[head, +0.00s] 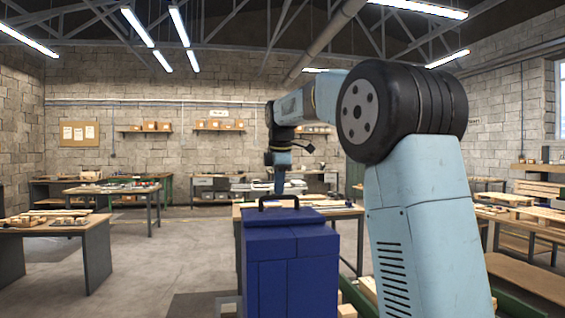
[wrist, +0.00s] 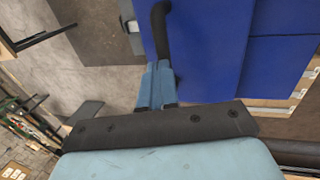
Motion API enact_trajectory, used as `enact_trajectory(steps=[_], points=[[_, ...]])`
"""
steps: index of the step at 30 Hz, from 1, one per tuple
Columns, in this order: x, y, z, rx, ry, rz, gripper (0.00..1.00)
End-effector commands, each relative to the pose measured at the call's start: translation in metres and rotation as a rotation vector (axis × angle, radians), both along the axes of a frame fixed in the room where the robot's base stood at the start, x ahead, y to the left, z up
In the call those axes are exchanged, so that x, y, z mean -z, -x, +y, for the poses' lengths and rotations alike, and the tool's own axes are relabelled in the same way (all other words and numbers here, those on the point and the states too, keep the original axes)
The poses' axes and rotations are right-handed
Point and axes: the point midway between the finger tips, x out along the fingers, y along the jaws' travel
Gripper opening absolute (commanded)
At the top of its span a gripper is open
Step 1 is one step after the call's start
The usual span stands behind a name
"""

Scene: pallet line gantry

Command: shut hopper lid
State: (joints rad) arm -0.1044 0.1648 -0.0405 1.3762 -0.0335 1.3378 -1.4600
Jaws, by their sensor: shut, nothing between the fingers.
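The blue hopper (head: 292,275) stands in front of me in the head view. Its blue lid (head: 260,222) appears to lie flat across the top, with a black bar handle (head: 278,198) on it. My gripper (head: 279,190) is at the handle, pointing down, shut and empty. In the wrist view the shut fingers (wrist: 157,88) are close beside the lower end of the black handle (wrist: 161,30). I cannot tell whether they touch it. Blue hopper panels (wrist: 212,50) fill the upper right of the wrist view.
A workbench (head: 340,212) stands behind the hopper. Another table (head: 85,232) is at the left, and pallets (head: 520,215) lie on a bench at the right. The concrete floor (head: 165,250) left of the hopper is mostly clear.

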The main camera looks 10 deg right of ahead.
Motion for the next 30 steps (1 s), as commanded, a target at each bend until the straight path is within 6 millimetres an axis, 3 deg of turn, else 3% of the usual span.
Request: enact_trajectory(steps=[12, 18, 24, 30], points=[[-0.081, 0.014, -0.002, 0.005, 0.000, -0.012, 0.00], [-0.112, 0.020, -0.001, 0.004, 0.000, -0.011, 0.00], [-0.128, 0.023, 0.000, 0.003, 0.001, -0.010, 0.00], [-0.131, 0.025, 0.000, 0.006, 0.000, -0.009, 0.00]])
